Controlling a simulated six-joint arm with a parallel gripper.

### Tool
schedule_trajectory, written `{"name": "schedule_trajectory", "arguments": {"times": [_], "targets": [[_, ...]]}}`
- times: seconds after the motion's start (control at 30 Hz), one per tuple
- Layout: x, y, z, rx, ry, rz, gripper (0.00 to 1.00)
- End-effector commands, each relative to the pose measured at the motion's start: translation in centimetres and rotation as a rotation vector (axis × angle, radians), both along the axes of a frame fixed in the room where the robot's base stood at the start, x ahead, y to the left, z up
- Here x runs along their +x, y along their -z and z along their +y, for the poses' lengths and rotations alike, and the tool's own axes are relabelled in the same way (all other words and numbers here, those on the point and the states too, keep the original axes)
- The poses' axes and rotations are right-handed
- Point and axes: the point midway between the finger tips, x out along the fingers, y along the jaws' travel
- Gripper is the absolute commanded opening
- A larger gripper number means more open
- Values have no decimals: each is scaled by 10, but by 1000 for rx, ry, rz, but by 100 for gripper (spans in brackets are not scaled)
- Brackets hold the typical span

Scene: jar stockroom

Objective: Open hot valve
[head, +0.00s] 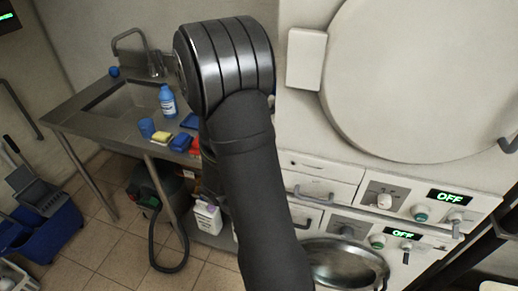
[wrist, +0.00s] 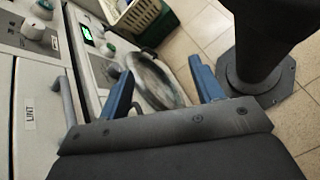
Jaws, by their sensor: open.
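The sink faucet (head: 128,36) is a grey curved spout at the back of the metal sink counter in the head view, upper left. Small fittings (head: 156,64) stand beside its base; I cannot tell which of them is the hot valve. The sink basin (head: 125,103) is in front of it. My gripper (wrist: 162,68) is open and empty in the wrist view, its two blue fingers spread in front of the laundry machines. In the head view it is hidden behind my arm. The faucet does not show in the wrist view.
A blue bottle (head: 167,101), blue cup (head: 147,128) and yellow sponge (head: 161,137) stand on the counter. A jug (head: 207,216) stands below. Machines with knobs and OFF displays (head: 451,197) fill the right. A mop bucket (head: 45,235) is left. The tiled floor (head: 105,243) has free room.

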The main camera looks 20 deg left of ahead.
Motion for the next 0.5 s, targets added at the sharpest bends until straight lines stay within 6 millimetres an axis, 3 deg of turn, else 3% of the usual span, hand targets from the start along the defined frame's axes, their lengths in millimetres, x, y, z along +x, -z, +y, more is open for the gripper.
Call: {"name": "schedule_trajectory", "arguments": {"times": [0.17,0.33,0.5], "targets": [[18,12,24,-79,-77,-106,60],[45,36,76,-178,-230,-346,60],[58,68,139,-199,-405,-623,60]]}}
